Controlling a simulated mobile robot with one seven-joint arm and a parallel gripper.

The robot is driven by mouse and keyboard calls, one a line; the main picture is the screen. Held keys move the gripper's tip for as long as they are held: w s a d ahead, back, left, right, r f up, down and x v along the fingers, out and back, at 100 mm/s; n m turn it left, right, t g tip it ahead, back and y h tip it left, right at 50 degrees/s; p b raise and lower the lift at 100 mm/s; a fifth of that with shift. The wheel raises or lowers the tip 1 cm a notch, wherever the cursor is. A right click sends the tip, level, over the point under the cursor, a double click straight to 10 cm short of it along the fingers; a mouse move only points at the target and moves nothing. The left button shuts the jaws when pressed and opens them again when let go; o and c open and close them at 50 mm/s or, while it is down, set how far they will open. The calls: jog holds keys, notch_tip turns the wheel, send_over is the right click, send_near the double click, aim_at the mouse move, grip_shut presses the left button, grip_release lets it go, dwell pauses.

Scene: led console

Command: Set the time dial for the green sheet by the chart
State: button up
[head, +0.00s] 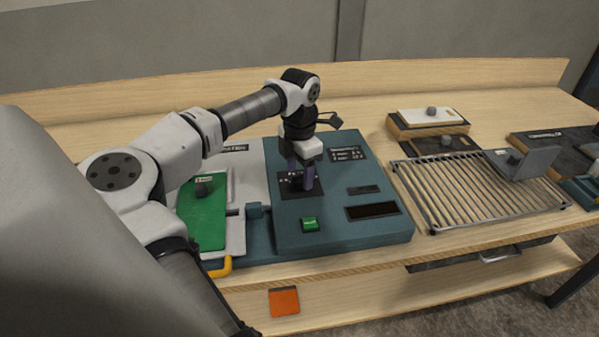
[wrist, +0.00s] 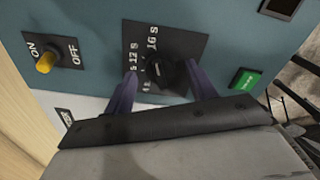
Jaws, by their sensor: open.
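The time dial (wrist: 154,69) is a dark knob on a black plate (wrist: 180,45) in the wrist view, with "12 S" and "16 S" readable around it. My gripper (wrist: 161,72) is open, its two purple fingers on either side of the dial. I cannot tell if they touch it. In the head view my gripper (head: 300,186) is down over the black dial plate (head: 286,190) and hides most of the dial. The green sheet (head: 206,226) lies on the console's left bed with a dark knob on it.
The teal console (head: 345,232) also carries a green button (head: 310,224) and a dark display (head: 372,211). The wrist view shows a yellow ON/OFF switch (wrist: 46,62). A wire rack (head: 470,190) stands right of the console. An orange sheet (head: 284,302) lies on the lower shelf.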

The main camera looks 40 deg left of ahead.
jog(key=c, duration=1)
jog(key=shift+n+b, duration=0.4)
jog(key=n+b, duration=0.2)
jog(key=n, duration=0.1)
jog(key=shift+f+n+b, duration=0.1)
jog(key=shift+n+b, duration=0.2)
jog(key=shift+b, duration=0.1)
jog(key=shift+n+b, duration=1.15)
jog(key=shift+n, duration=1.05)
jog(key=o, duration=1)
